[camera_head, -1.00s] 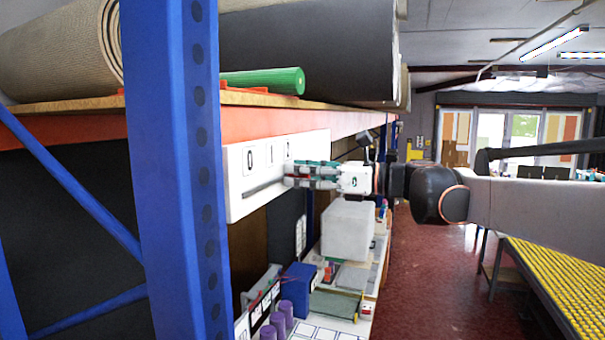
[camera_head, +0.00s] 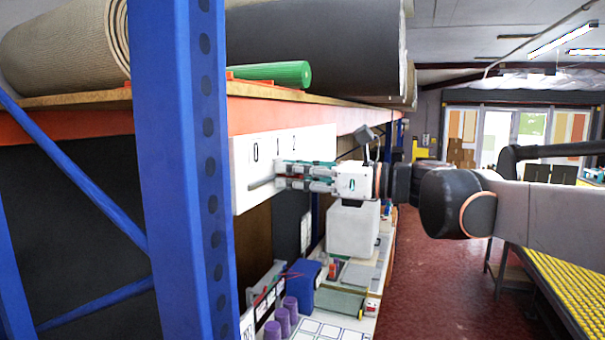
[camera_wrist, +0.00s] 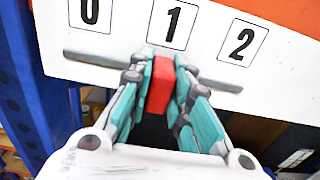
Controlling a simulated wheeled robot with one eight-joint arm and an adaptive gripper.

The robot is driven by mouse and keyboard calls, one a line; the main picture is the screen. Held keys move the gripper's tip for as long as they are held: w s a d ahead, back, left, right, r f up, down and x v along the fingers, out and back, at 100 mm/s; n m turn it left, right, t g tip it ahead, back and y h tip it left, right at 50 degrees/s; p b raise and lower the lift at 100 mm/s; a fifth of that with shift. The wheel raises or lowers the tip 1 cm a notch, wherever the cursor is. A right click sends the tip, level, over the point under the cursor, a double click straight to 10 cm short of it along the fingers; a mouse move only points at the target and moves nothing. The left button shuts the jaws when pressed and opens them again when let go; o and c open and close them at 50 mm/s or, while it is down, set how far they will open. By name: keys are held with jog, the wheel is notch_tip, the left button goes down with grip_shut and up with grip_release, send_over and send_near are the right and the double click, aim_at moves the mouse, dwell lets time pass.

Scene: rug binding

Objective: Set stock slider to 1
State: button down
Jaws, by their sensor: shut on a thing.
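The white slider panel (camera_head: 240,165) is fixed at the shelf's front edge, with labels 0, 1 and 2 above a dark horizontal slot. In the wrist view the panel (camera_wrist: 120,50) fills the top. My gripper (camera_head: 277,175) reaches the panel from the right, its fingers level with the slot. In the wrist view my gripper (camera_wrist: 165,80) is shut around the red slider knob (camera_wrist: 160,88), one finger on each side. The knob sits below label 1 (camera_wrist: 172,22), between label 0 (camera_wrist: 90,10) and label 2 (camera_wrist: 242,43). The fingers hide part of the slot.
A blue rack post (camera_head: 185,170) stands left of the panel. Rolled rugs (camera_head: 320,45) and a green roll (camera_head: 275,74) lie on the shelf above. Below are a white box (camera_head: 353,230), purple cylinders (camera_head: 283,318) and a blue bin (camera_head: 303,285). The red floor (camera_head: 430,280) is clear.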

jog(key=c, duration=1.5)
grip_release()
jog(key=v, duration=1.2)
jog(key=shift+r, duration=0.1)
